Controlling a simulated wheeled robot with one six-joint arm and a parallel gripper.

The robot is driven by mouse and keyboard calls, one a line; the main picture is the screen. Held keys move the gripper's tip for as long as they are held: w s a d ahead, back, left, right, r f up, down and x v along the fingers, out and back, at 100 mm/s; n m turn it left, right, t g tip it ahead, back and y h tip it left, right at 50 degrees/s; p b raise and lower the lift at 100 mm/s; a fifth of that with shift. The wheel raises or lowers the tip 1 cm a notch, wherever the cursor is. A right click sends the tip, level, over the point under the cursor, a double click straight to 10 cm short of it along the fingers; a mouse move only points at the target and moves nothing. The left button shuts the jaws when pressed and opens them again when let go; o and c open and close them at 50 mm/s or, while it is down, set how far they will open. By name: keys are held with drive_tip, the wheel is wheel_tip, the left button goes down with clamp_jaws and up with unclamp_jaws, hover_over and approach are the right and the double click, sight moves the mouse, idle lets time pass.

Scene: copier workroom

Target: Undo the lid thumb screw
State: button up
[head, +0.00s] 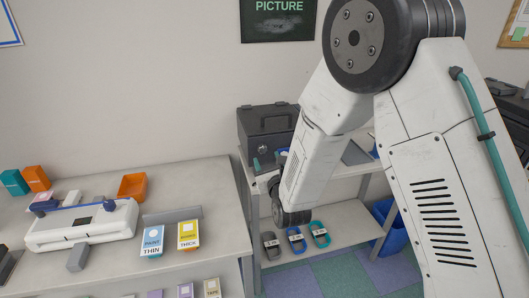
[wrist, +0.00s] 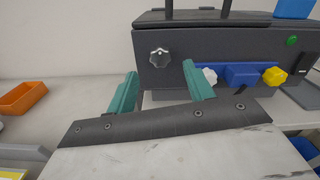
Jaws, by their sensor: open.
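A dark box-shaped machine (head: 258,127) with a handle on its lid stands on the far table. In the wrist view its front face (wrist: 180,45) is close. A white knob (wrist: 209,77), a blue block (wrist: 242,76) and a yellow knob (wrist: 274,77) sit in a row lower right. In the head view my arm hides most of the gripper.
A green button (wrist: 291,41) is at the machine's upper right. An orange tray (wrist: 22,97) lies to the left; in the head view that tray (head: 132,187) is on the near table beside a white laminator-like device (head: 85,225).

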sight(263, 151)
drive_tip(key=x, duration=0.5)
drive_tip(key=shift+w, duration=0.35)
